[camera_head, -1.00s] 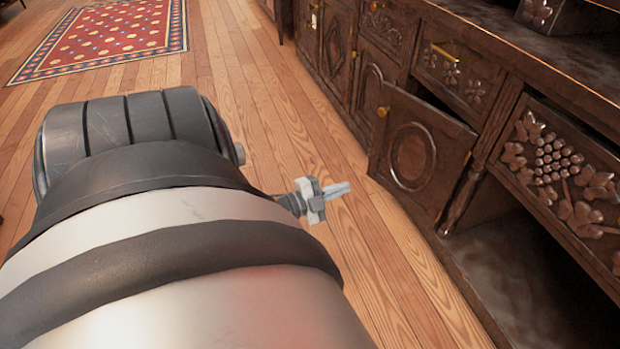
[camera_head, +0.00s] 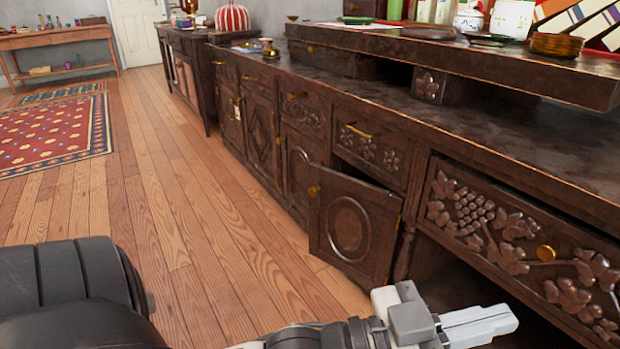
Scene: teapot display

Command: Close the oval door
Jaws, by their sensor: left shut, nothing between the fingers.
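My left gripper (camera_head: 490,326) shows at the lower right of the head view, shut and empty. In the picture it lies below and to the right of the door, in front of the dark open compartment. It appears apart from the door. My right gripper is out of view.
The long dark sideboard (camera_head: 560,180) runs from the right edge into the distance. A carved grape drawer (camera_head: 480,215) is right of the door. Wooden floor (camera_head: 185,225) is clear to the left, with a red patterned rug (camera_head: 55,135) beyond.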

